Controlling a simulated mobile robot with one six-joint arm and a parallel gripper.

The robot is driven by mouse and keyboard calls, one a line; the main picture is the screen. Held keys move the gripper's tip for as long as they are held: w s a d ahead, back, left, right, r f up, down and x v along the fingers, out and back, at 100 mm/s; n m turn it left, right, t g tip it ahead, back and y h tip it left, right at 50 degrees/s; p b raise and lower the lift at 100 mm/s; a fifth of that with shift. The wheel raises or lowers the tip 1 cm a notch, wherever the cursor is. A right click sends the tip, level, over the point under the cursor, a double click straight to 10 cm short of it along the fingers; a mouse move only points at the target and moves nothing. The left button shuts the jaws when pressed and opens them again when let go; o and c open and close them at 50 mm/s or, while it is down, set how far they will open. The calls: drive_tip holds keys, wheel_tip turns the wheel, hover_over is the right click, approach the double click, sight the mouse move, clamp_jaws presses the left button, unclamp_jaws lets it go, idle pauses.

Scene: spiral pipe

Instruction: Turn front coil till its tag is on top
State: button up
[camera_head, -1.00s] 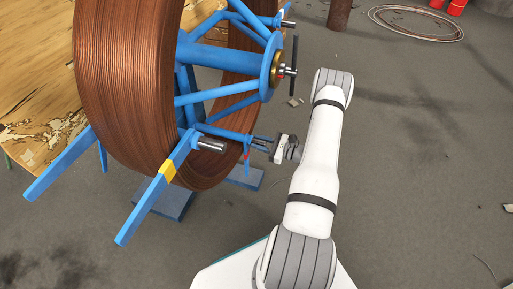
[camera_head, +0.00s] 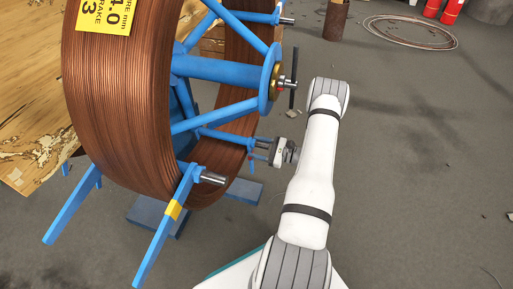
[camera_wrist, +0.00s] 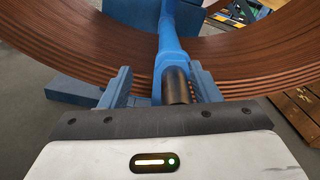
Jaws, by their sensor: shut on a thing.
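The front coil (camera_head: 115,130) is a large ring of copper-brown wire on a blue spoked reel (camera_head: 205,110). Its yellow tag (camera_head: 103,14) shows at the upper left of the coil, cut off by the top edge of the head view. My gripper (camera_head: 262,149) is at the lower right of the reel, shut on a peg at a blue spoke's end. In the wrist view, my gripper (camera_wrist: 150,88) has its fingers on both sides of the dark peg (camera_wrist: 178,85). The coil's wire (camera_wrist: 90,60) curves behind it.
A yellow-banded blue arm with a metal pin (camera_head: 212,178) juts out at lower left of my gripper. A black T-handle (camera_head: 292,80) sticks out of the hub. A wooden panel (camera_head: 30,110) is behind the coil. The floor at right (camera_head: 430,180) is mostly open.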

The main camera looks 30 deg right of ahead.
drive_tip(key=shift+s+d+f, duration=0.1)
drive_tip(key=shift+s+d, duration=0.05)
drive_tip(key=shift+s, duration=0.1)
drive_tip(key=shift+d, duration=0.1)
drive_tip(key=shift+s+d, duration=0.2)
drive_tip(key=p+v, duration=0.2)
drive_tip(key=v, duration=0.5)
drive_tip(key=shift+s+a, duration=0.1)
drive_tip(key=shift+s, duration=0.05)
idle(1.0)
